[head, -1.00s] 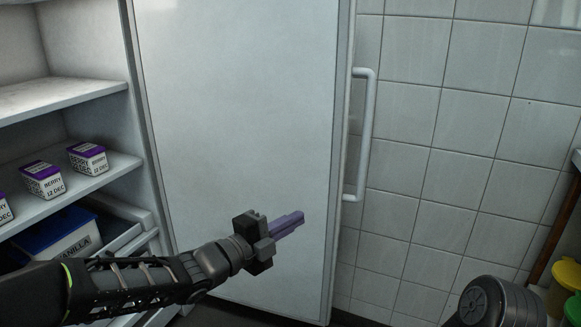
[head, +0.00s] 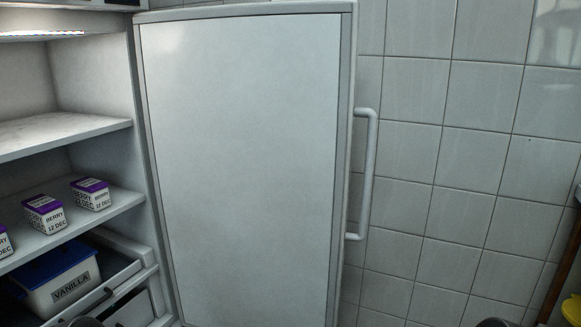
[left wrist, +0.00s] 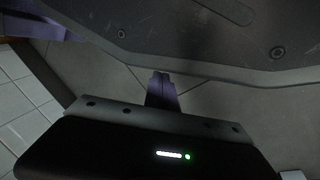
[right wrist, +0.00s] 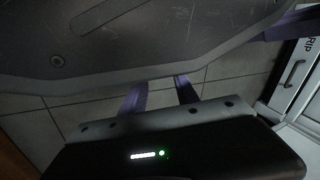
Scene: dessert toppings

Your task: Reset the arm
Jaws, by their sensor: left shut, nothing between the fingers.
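My left gripper (left wrist: 162,80) shows in the left wrist view with its purple fingers together and nothing between them, pointing down over the tiled floor. My right gripper (right wrist: 160,84) shows in the right wrist view with its two purple fingers apart and empty, also over floor tiles. Neither gripper is in the head view. Only small dark rounded parts of my arms show at its bottom edge.
A white fridge door (head: 240,160) stands open, with a handle (head: 369,175) on its right edge. Inside, berry tubs (head: 45,214) sit on a shelf (head: 115,205). Below is a blue-lidded vanilla tub (head: 58,285) in a drawer. A tiled wall (head: 450,150) is at right.

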